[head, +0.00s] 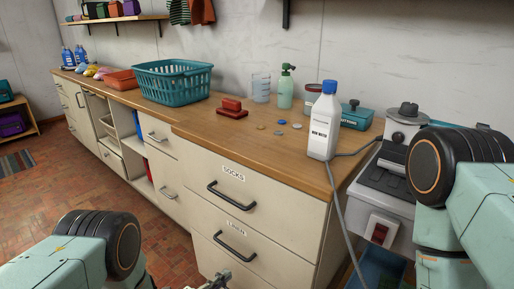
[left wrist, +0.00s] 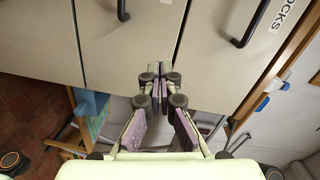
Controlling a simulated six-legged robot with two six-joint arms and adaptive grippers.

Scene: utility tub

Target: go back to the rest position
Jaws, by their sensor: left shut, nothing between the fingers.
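My left gripper (left wrist: 158,76) points at the pale cabinet fronts in the left wrist view. Its fingers meet at the tips, shut with nothing between them. In the head view only a small part of the left gripper (head: 217,281) shows at the bottom edge, in front of the lower drawer. My left arm comes in at the bottom left.
A wooden counter (head: 240,133) holds a teal basket (head: 172,82), a green pump bottle (head: 285,90), a white blue-capped bottle (head: 323,125) and a red brush-like item (head: 232,108). The drawer marked SOCKS (head: 262,203) is closed. A grey cord hangs at the counter's right end. Open tiled floor (head: 110,195) lies left.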

